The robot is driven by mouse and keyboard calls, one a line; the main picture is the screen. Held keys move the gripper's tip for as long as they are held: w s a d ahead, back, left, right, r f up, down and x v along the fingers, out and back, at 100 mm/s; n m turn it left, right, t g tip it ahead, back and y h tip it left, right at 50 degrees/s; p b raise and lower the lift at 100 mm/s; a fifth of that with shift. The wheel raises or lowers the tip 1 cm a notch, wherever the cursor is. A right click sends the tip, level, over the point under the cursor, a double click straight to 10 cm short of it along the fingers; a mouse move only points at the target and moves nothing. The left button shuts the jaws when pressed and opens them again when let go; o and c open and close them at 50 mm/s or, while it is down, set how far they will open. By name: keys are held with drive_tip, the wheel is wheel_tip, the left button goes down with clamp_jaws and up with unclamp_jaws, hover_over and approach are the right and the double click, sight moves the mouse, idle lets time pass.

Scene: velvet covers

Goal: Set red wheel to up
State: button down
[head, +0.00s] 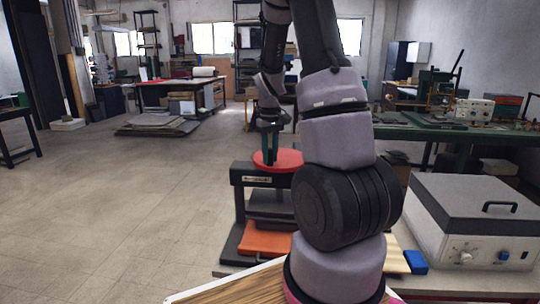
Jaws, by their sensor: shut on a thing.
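The red wheel (284,160) is a flat red disc on top of a dark press (239,188) in the middle of the head view. My gripper (271,160) points down at the wheel's left part, with its fingers at the disc. The gripper is shut on the red wheel. My arm hides the wheel's right edge and the right side of the press. An orange plate (263,240) lies low in the press, on its base. I cannot tell any marking on the wheel that shows its setting.
A white box machine with a grey lid (478,200) stands right of my arm, with a small blue block (415,262) in front of it. A green bench (425,130) with equipment is behind at right. The floor (110,210) at left is clear.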

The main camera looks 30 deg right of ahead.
drive_tip(key=shift+d, duration=0.1)
idle(0.4)
drive_tip(key=s+d+n, duration=0.1)
drive_tip(key=d+n, duration=0.1)
drive_tip(key=n, duration=0.1)
drive_tip(key=shift+s+n, duration=0.3)
drive_tip(key=shift+s, duration=0.1)
drive_tip(key=d+n, duration=0.1)
drive_tip(key=s+d+n, duration=0.1)
drive_tip(key=n, duration=0.1)
drive_tip(key=shift+d+n, duration=0.2)
drive_tip(key=shift+n, duration=0.1)
drive_tip(key=d+n, duration=0.2)
drive_tip(key=shift+s+n, duration=0.2)
drive_tip(key=shift+n, duration=0.2)
drive_tip(key=d+n, duration=0.2)
drive_tip(key=n, duration=0.1)
drive_tip(key=shift+w+d+n, duration=0.15)
drive_tip(key=shift+n, duration=0.15)
drive_tip(key=shift+w+d, duration=0.2)
drive_tip(key=shift+d, duration=0.3)
drive_tip(key=shift+r, duration=0.1)
drive_tip(key=c, duration=0.6)
unclamp_jaws()
drive_tip(key=shift+c, duration=0.2)
